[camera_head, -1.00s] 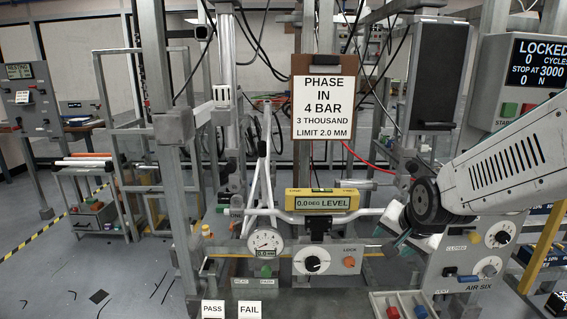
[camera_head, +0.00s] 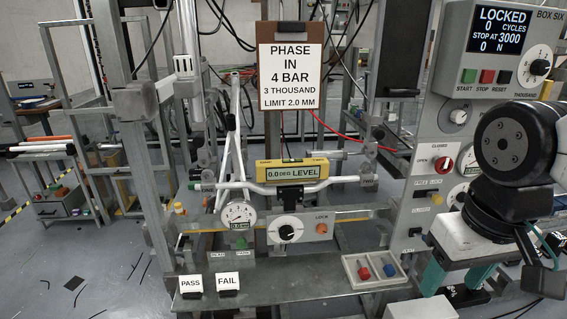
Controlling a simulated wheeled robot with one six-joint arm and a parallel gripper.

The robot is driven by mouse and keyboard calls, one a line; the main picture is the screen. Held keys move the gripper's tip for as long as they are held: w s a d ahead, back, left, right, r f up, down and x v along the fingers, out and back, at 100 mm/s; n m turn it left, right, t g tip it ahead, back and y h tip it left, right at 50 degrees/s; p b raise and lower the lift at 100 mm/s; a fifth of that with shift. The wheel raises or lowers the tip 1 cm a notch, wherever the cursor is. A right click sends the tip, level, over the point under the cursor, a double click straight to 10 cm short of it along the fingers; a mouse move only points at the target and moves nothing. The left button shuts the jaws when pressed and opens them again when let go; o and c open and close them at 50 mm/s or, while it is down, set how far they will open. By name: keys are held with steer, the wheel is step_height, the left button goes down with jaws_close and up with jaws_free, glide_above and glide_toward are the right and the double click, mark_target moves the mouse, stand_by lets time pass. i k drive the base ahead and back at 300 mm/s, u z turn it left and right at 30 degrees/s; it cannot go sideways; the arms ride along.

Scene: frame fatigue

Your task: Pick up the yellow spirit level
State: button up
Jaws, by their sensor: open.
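The yellow spirit level (camera_head: 291,171) lies flat along the white frame tube, in the middle of the picture. Its small display reads 0.0 DEG next to the word LEVEL. My gripper (camera_head: 452,285) hangs at the lower right, with teal fingers pointing down. It is open and well to the right of the level, apart from it and nearer to me. Its fingertips are partly hidden by a pale block at the bottom edge.
A dial gauge (camera_head: 238,216) and a knob panel (camera_head: 300,228) sit below the level. A phase sign (camera_head: 291,65) hangs behind it. A tray (camera_head: 375,284) with red and blue pieces, and PASS (camera_head: 190,286) and FAIL (camera_head: 228,284) cards, are in front. A control panel (camera_head: 440,165) stands at right.

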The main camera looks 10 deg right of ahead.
mark_target(313, 168)
steer(key=z, duration=0.15)
steer(key=k, duration=0.35)
steer(key=u, duration=0.65)
steer(key=i, duration=1.25)
steer(key=z, duration=0.5)
